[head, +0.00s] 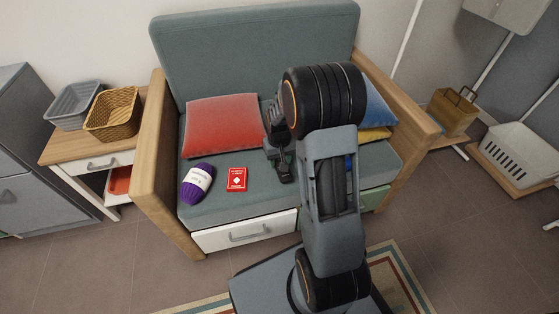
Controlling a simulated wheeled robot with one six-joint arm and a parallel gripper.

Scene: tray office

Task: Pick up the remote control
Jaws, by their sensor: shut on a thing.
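My gripper (283,170) is low over the middle of the green sofa seat (222,213), pointing down. It is shut on a small dark thing (287,176), which fits the remote control. Most of that thing is hidden by the fingers and arm, so its buttons and full shape do not show. I cannot tell whether it still touches the seat. No other remote control shows in view.
A red card box (237,179) and purple yarn (197,184) lie left of my gripper. A red cushion (223,126) is behind them; blue (379,106) and yellow (375,134) cushions are at right. Wooden armrests (160,170) bound the seat. Baskets (112,114) stand at left.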

